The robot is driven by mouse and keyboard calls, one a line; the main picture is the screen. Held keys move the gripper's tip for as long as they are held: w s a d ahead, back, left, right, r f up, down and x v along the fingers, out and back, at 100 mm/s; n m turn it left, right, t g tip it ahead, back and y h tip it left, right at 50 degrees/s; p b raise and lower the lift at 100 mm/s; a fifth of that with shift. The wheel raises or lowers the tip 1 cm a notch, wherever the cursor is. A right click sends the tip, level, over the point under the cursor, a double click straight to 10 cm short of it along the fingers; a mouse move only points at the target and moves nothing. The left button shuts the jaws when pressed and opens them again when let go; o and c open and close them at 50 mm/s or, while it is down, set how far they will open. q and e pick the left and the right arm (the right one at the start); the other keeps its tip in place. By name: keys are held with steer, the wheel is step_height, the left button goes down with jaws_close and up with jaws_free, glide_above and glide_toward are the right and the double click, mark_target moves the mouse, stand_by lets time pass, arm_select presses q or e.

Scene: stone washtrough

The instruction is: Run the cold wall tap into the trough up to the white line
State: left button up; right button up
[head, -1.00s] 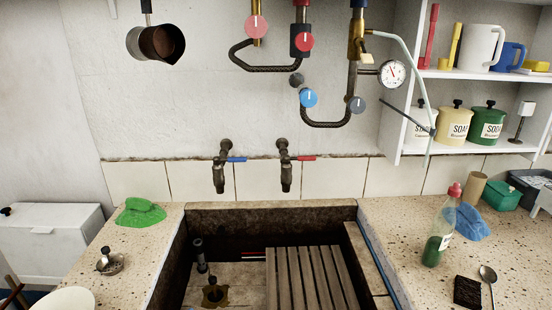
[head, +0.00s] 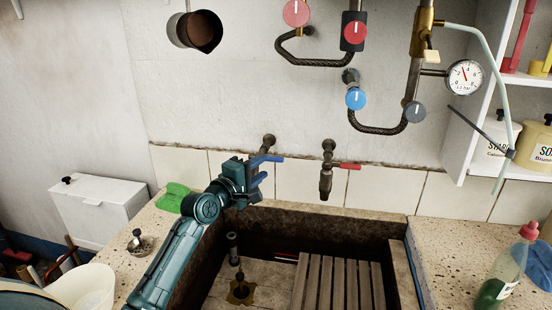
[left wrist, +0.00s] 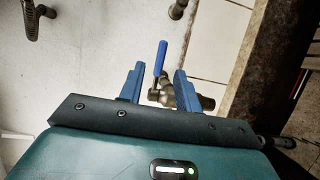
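The cold wall tap, with a blue lever (head: 268,159), sticks out of the tiled wall above the trough (head: 300,217). My left gripper (head: 258,172) is at this tap and hides most of its body. In the left wrist view the gripper (left wrist: 156,80) is open, with the blue lever (left wrist: 160,58) and brass body between its two blue fingers, apart from both. A short red and white stripe (head: 287,256) shows low on the trough's back wall; I cannot tell more of it. I see no water in the trough. My right gripper is out of view.
A red-lever tap (head: 326,182) is close to the right. A slatted wooden rack (head: 340,285) lies in the trough, with an upright pipe (head: 232,248) and brass drain (head: 240,291) left of it. Pipes with a blue knob (head: 355,99) hang above.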

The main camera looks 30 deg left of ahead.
mark_target(272, 161)
arm_select(q)
steer(key=w, duration=0.4)
steer(key=w+d, duration=0.1)
steer(key=w, duration=0.1)
steer(key=shift+w, duration=0.4)
steer(key=shift+c, duration=0.4)
jaws_close()
